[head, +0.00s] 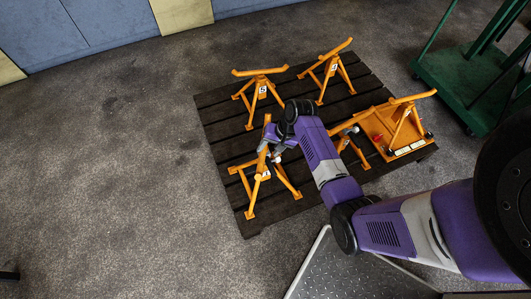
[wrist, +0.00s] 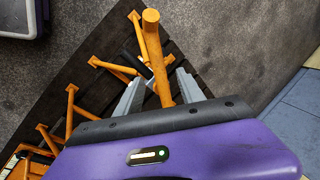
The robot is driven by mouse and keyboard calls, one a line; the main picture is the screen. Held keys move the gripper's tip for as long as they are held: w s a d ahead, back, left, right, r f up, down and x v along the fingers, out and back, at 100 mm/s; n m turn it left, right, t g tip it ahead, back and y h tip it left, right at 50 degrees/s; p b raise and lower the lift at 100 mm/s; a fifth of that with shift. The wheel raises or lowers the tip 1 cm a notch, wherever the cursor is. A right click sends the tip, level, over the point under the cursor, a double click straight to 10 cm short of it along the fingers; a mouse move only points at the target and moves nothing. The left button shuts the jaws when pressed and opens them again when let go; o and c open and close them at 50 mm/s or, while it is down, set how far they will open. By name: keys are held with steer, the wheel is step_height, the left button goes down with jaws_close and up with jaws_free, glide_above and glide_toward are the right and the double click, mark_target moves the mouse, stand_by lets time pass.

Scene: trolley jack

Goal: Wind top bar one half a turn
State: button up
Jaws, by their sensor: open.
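The orange stand with a label that looks like 1 (head: 266,174) is at the left front of the dark slatted pallet in the head view. Its orange top bar (head: 267,124) is partly hidden by my gripper (head: 272,152). In the wrist view the top bar (wrist: 153,45) runs from a round end at the top down between the two grey fingers of my gripper (wrist: 158,88). The fingers are open, one on each side of the bar, with a visible gap on both sides. I cannot tell whether the bar lies as deep as the fingertips.
Two other orange stands (head: 260,92) (head: 329,72) are at the back of the pallet (head: 222,125). An orange tray-like unit with a bar (head: 379,125) is at its right. A green trolley (head: 455,75) stands beyond. The floor at left (head: 110,180) is clear.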

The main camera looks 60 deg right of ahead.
mark_target(263, 159)
steer(key=x, duration=0.2)
steer(key=b+x, duration=0.1)
steer(key=x, duration=0.2)
steer(key=b+x, duration=0.1)
steer(key=x, duration=0.1)
steer(key=shift+s+a+f, duration=0.2)
steer(key=shift+a+f, duration=0.1)
steer(key=shift+f, duration=0.05)
jaws_close()
stand_by(1.2)
